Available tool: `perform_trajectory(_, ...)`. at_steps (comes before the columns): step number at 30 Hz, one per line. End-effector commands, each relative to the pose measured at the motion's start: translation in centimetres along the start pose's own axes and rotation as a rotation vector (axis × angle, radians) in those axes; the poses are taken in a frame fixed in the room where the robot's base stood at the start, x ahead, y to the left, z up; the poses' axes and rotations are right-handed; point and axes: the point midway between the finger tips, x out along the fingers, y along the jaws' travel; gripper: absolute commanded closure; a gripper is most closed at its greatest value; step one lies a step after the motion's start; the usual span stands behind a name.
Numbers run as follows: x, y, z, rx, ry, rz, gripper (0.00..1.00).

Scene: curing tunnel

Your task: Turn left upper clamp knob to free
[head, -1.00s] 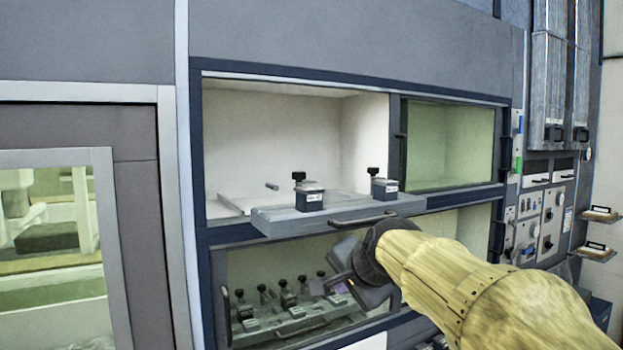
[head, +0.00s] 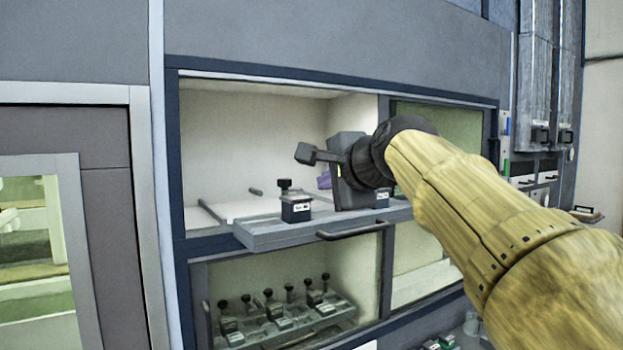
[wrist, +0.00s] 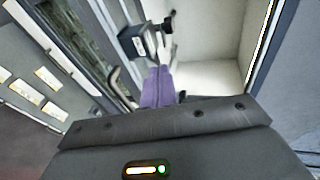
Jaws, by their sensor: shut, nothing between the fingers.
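The left upper clamp (head: 296,208) stands on the pulled-out upper tray, a dark block with a white label. Its black knob (head: 285,184) is upright on top. My gripper (head: 324,180) is to the right of this knob, apart from it, its purple fingers partly hidden by the gripper body. In the wrist view the purple fingers (wrist: 158,85) are together and empty. Beyond their tips is a labelled clamp (wrist: 131,42) with a dark knob (wrist: 167,25), seemingly the left one. The right upper clamp (head: 382,197) is mostly hidden behind my gripper.
The upper tray (head: 262,236) juts out of the open upper chamber, with a handle (head: 350,230) along its front. A lower chamber holds a rack (head: 300,325) with several clamps.

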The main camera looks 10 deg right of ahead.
Motion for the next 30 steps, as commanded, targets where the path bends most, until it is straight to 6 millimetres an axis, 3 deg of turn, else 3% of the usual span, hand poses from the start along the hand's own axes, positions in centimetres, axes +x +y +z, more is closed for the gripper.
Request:
perform_trajectory(14, 8.4, -0.1, -0.1, 0.002, 0.001, 0.005, 1.00)
perform_trajectory(18, 10.4, -1.0, -0.2, 0.002, 0.002, 0.004, 1.00)
perform_trajectory(24, 11.8, -1.2, -0.2, 0.000, 0.003, 0.001, 1.00)
perform_trajectory(30, 11.9, -1.1, -0.2, 0.001, 0.002, 0.001, 1.00)
